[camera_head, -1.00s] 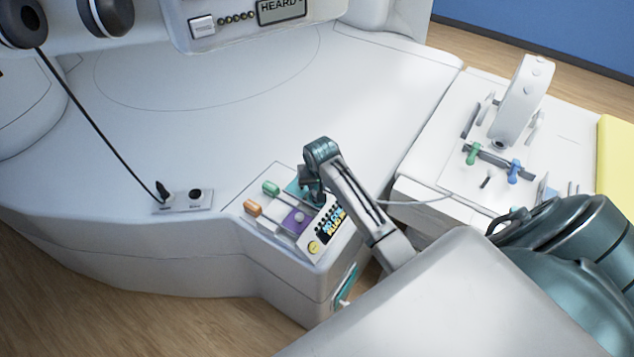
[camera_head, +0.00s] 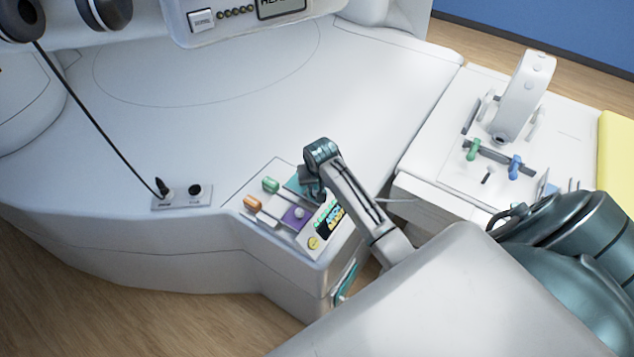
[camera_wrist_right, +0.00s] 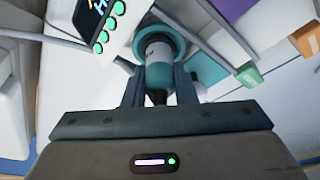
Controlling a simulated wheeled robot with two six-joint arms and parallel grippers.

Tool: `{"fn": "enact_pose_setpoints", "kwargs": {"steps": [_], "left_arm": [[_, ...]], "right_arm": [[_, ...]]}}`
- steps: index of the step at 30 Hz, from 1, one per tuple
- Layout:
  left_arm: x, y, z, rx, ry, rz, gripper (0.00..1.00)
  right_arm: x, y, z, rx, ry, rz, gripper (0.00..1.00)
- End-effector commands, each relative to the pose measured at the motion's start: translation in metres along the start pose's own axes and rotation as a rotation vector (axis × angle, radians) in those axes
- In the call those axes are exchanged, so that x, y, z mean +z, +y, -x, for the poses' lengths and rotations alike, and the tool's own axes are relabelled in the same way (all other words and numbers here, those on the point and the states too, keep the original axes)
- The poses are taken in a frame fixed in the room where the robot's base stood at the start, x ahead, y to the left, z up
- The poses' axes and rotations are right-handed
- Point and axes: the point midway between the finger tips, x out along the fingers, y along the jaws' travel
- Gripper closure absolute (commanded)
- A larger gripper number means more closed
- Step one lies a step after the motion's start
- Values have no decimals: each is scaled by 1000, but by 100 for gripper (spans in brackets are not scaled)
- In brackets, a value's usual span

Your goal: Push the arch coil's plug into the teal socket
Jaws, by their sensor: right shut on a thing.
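The plug (camera_wrist_right: 158,74) is grey and teal and stands between the two fingers of my right gripper (camera_wrist_right: 159,88) in the right wrist view. The gripper is shut on it. The plug's far end is inside the round teal socket (camera_wrist_right: 177,38); its exact depth is hidden. In the head view my right gripper (camera_head: 312,187) points down over the socket's teal plate (camera_head: 294,184) and hides the plug. The white arch coil (camera_head: 525,95) stands on the side surface at the right. A pale cable (camera_head: 402,200) runs from that side toward my gripper. My left gripper is out of view.
Beside the teal plate are a purple plate (camera_head: 295,216), a green block (camera_head: 271,185), an orange block (camera_head: 252,202) and a panel with a lit screen (camera_head: 330,219). A black-cabled plug stands in a small box (camera_head: 182,198) at left. The broad white top between is clear.

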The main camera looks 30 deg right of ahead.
Motion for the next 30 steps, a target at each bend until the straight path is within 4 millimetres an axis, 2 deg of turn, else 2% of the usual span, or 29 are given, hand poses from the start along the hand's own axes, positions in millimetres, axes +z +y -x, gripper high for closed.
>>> {"fn": "enact_pose_setpoints", "kwargs": {"steps": [6, 7, 10, 11, 19, 23, 26, 30], "left_arm": [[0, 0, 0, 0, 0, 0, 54], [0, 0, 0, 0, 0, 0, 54], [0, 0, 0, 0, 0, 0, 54], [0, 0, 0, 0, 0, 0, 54], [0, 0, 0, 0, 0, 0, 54], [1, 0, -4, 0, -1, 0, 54], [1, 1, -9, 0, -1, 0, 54], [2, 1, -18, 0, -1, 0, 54]], "right_arm": [[0, 0, 0, -1, 0, 0, 100], [0, 0, 0, -1, 0, 0, 71], [0, 0, 0, -1, 0, 0, 52], [0, 0, 0, -1, 0, 0, 50], [0, 0, 1, 0, 0, 0, 50], [0, 0, 8, -2, 3, 0, 50], [0, -1, 23, -3, 4, 1, 50], [0, 0, 51, -3, 6, 1, 50]]}}
